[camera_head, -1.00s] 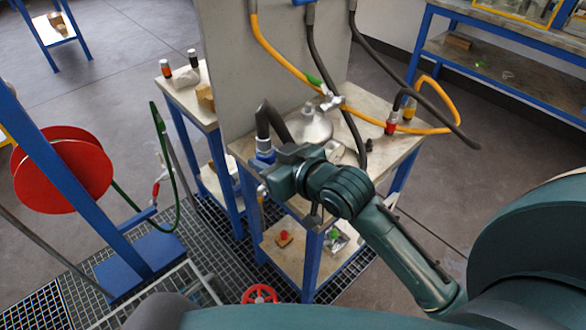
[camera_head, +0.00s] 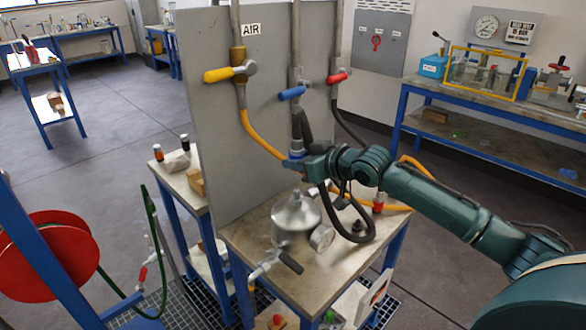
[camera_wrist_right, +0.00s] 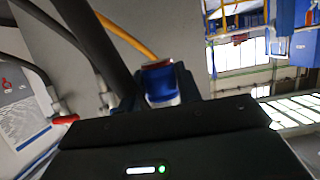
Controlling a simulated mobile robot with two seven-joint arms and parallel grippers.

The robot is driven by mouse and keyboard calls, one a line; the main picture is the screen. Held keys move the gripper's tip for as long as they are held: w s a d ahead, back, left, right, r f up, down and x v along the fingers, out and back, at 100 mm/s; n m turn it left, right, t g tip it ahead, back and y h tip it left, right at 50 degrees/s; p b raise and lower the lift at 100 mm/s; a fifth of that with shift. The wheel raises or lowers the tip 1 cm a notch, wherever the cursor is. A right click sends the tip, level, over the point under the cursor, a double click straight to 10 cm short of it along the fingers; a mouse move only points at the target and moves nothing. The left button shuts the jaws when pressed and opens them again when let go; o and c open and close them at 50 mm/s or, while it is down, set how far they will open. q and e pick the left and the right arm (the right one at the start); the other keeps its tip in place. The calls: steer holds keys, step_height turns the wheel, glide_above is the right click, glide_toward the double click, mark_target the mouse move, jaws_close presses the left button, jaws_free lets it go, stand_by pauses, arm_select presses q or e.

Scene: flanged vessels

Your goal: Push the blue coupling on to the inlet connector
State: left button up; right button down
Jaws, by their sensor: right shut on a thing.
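The vessel stands on the bench with a round gauge (camera_head: 322,237) and a black-handled valve (camera_head: 275,264). I cannot clearly tell which fitting is the inlet connector. My left gripper is out of view.
The grey panel (camera_head: 215,120) rises behind the bench and carries yellow, blue and red valve handles. A looped dark hose (camera_head: 370,225) and a red-collared hose end (camera_head: 378,203) lie right of the vessel. A red reel (camera_head: 45,260) stands at left.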

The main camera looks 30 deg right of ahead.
mark_target(299, 192)
steer(key=shift+f+b, duration=1.2)
steer(key=shift+f, duration=1.35)
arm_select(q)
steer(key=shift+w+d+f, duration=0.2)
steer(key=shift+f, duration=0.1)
arm_select(e)
steer(key=shift+f, duration=0.1)
arm_select(q)
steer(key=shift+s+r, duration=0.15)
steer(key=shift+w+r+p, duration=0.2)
steer(key=shift+p, duration=0.15)
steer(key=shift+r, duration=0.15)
arm_select(e)
steer(key=shift+p, duration=0.4)
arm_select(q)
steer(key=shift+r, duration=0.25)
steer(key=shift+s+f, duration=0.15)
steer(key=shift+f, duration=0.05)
arm_select(e)
steer(key=shift+f, duration=0.2)
